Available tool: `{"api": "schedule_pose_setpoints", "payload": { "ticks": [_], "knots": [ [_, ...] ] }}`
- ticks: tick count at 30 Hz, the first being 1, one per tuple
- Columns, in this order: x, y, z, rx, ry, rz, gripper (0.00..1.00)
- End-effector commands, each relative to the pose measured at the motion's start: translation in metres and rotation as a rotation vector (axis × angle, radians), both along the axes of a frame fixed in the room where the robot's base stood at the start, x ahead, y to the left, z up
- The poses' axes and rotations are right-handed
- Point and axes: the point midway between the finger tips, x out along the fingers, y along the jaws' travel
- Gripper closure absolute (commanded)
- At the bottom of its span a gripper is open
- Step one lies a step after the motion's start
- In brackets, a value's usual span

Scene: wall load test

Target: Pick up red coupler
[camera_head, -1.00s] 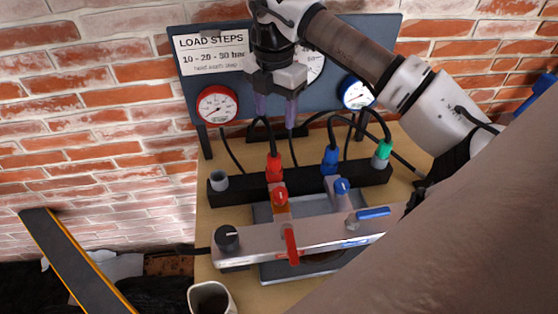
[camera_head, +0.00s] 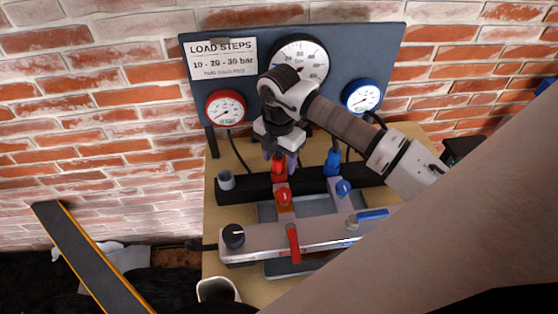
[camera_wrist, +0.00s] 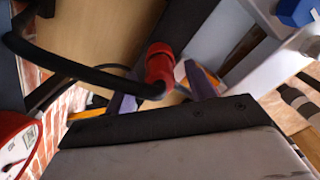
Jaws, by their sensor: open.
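The red coupler (camera_head: 279,172) stands upright in the black rail, in line with a red fitting (camera_head: 284,196) on the metal block. My gripper (camera_head: 281,158) is right above and around its upper end, with purple fingers open. In the wrist view the red coupler (camera_wrist: 160,66) shows between the two spread fingers, with its black hose running off to the left. I cannot tell whether either finger touches it.
The blue coupler (camera_head: 333,162) stands to the right in the black rail (camera_head: 252,188). A grey socket (camera_head: 226,180) is at its left end. A red lever (camera_head: 294,243) and black knob (camera_head: 232,236) are in front. The gauge panel (camera_head: 335,92) stands behind.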

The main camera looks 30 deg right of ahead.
Motion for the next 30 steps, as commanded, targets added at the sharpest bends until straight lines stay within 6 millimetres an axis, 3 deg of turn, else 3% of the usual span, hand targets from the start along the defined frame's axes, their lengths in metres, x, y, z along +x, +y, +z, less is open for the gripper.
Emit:
{"api": "schedule_pose_setpoints", "payload": {
  "ticks": [7,18,26,30],
  "knots": [
    [0.0,0.0,-0.003,-0.001,-0.001,0.0,0.45],
    [0.0,0.0,-0.002,-0.001,0.0,0.0,0.93],
    [0.0,0.0,0.0,-0.002,-0.002,0.0,0.94],
    [0.001,-0.001,0.015,-0.004,-0.003,0.0,0.94]
  ]
}}
